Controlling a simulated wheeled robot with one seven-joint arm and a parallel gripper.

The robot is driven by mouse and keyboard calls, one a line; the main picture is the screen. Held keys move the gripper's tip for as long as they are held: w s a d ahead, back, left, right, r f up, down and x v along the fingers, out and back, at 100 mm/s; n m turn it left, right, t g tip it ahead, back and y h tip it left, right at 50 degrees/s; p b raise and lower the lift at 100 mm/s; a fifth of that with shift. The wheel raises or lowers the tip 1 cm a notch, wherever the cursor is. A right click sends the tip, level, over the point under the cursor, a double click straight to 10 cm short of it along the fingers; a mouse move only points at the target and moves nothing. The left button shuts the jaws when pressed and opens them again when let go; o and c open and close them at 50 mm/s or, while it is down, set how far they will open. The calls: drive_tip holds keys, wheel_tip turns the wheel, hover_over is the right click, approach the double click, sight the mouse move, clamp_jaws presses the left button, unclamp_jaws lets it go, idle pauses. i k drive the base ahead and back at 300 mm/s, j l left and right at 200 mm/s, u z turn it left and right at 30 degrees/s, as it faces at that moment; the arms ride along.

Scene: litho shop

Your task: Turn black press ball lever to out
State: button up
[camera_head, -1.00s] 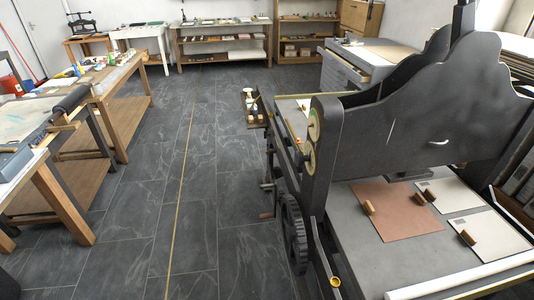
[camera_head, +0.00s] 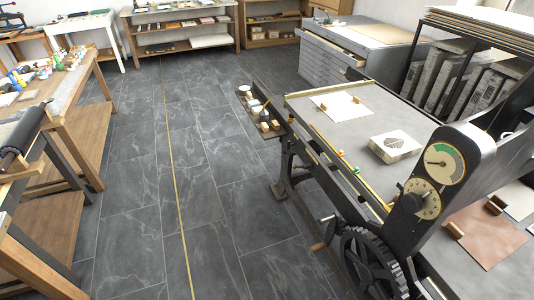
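The black press (camera_head: 437,205) stands at the right, with two round dials on its upright: one with a green arc (camera_head: 445,163) and a cream one below it (camera_head: 420,199). A large dark gear wheel (camera_head: 375,265) is below. A pale lever-like rod (camera_head: 430,283) runs down beside the gear and is cut off by the bottom edge, so no ball end shows on it. I cannot tell which is the ball lever. My gripper is not in view.
The press bed (camera_head: 375,115) carries a white sheet and a pale block (camera_head: 396,146). A small side tray (camera_head: 257,112) holds pots. A wooden workbench (camera_head: 70,90) lines the left. The dark tiled floor between, with a yellow line (camera_head: 171,150), is clear.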

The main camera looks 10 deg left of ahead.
sight(308, 166)
drive_tip(key=i+j+u, duration=0.1)
drive_tip(key=i+j, duration=1.1)
drive_tip(key=i+j+u, duration=0.15)
drive_tip(key=i+j, duration=0.95)
drive_tip(key=i, duration=0.1)
